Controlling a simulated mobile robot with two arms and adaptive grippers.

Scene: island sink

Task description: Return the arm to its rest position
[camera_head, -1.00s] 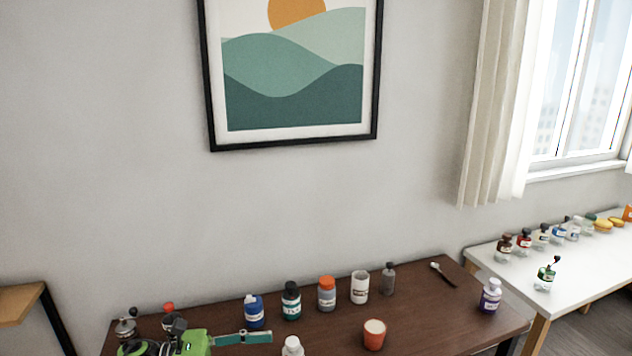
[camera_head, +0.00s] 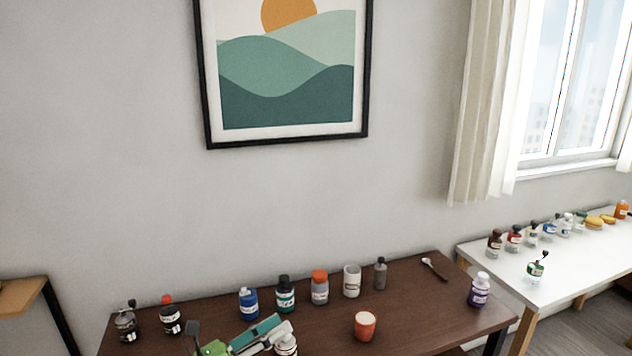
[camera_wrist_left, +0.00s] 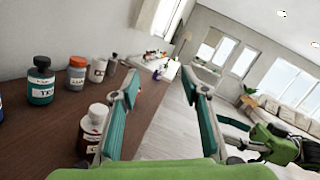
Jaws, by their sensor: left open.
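My left gripper (camera_head: 268,336) is at the bottom of the head view, over the front of the brown table (camera_head: 420,310). Its green body is mostly cut off by the lower edge. In the left wrist view its two teal-padded fingers (camera_wrist_left: 160,88) are spread apart with nothing between them. A white-capped bottle (camera_wrist_left: 95,128) stands beside the left finger there; in the head view it is partly hidden by the fingers. My right gripper (camera_wrist_left: 255,142) shows at the lower right of the left wrist view, green with a teal finger; its opening is unclear.
Blue (camera_head: 249,303), teal-labelled (camera_head: 285,295) and orange-capped (camera_head: 320,288) bottles stand along the table's back. A white table (camera_head: 520,285) with several bottles stands farther right.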

